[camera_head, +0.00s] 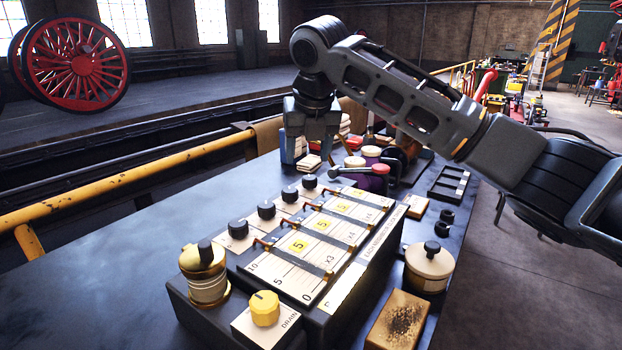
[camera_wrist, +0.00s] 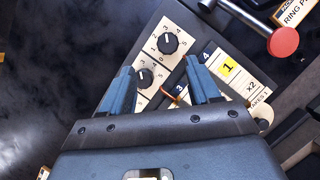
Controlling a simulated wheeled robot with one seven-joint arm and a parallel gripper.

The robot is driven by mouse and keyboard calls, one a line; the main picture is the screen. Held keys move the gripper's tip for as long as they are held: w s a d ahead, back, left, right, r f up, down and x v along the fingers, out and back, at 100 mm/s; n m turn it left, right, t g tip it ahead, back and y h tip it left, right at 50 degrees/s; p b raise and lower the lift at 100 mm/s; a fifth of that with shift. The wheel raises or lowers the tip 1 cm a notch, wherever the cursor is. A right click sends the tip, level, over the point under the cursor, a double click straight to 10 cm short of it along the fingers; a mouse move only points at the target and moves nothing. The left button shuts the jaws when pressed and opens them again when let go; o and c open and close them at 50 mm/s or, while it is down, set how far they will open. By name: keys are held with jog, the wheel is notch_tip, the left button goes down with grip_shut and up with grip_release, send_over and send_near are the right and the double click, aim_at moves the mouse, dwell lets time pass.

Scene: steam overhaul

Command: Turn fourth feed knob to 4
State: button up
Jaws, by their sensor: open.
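The sloped feed panel (camera_head: 318,285) carries a row of black knobs on cream dial plates. The farthest knob, seemingly the fourth, shows in the head view (camera_head: 309,182) and, beside the lane marked 4, in the wrist view (camera_wrist: 168,43). Its dial reads 0 to 5; I cannot tell its pointer's setting. The third knob (camera_head: 289,195) also shows in the wrist view (camera_wrist: 143,77). My gripper (camera_head: 310,158) hangs above and beyond the far end of the row. In the wrist view, its open, empty fingers (camera_wrist: 160,66) frame the third knob, with the fourth just past the fingertips.
A red-ended lever (camera_head: 360,171) stands at the panel's far end; its knob shows in the wrist view (camera_wrist: 284,42). A yellow drain knob (camera_head: 265,308) and a brass-topped spool (camera_head: 204,272) are at the near end. A lidded pot (camera_head: 429,265) stands right. The bench's left is clear.

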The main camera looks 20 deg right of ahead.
aim_at(309, 178)
jog(key=shift+d+x, duration=0.2)
jog(key=shift+x, duration=1.05)
jog(key=shift+d+x, duration=0.25)
jog(key=shift+x, duration=1)
jog(key=shift+d+x, duration=0.2)
jog(key=shift+x, duration=1.1)
jog(key=shift+c, duration=0.4)
jog(key=c, duration=1)
jog(key=shift+o, duration=0.2)
jog(key=shift+r, duration=0.1)
jog(key=shift+a+p, duration=0.1)
jog(key=shift+p, duration=0.35)
